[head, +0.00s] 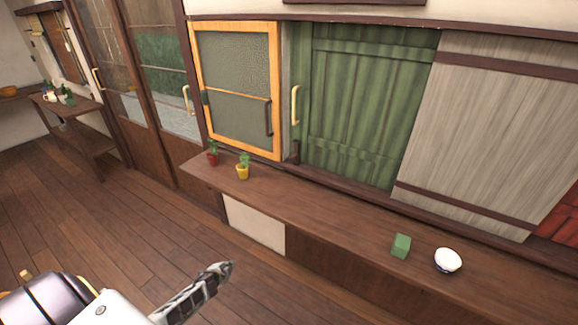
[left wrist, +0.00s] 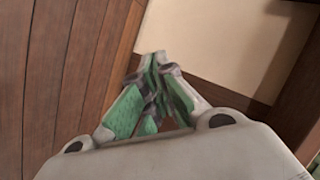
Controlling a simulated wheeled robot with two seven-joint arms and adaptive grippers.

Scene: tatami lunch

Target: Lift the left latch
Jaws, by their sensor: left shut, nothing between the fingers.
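My left gripper (head: 224,270) is shut and empty, low in front of the wooden counter. It also shows in the left wrist view (left wrist: 156,68), its green-padded fingers together. An orange-framed window panel (head: 235,140) stands behind the counter, with a dark handle (head: 268,118) on its right side and a small dark fitting (head: 205,97) on its left edge. Right of it is a green board shutter (head: 370,100) with a brass handle (head: 295,105). I cannot tell which fitting is the left latch. The gripper is well apart from all of them. My right gripper is not in view.
On the counter (head: 330,228) stand a red pot (head: 213,159), a yellow pot (head: 242,172), a green block (head: 401,246) and a white round object (head: 448,260). Glazed doors (head: 150,75) are at left. The wooden floor (head: 110,225) is clear.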

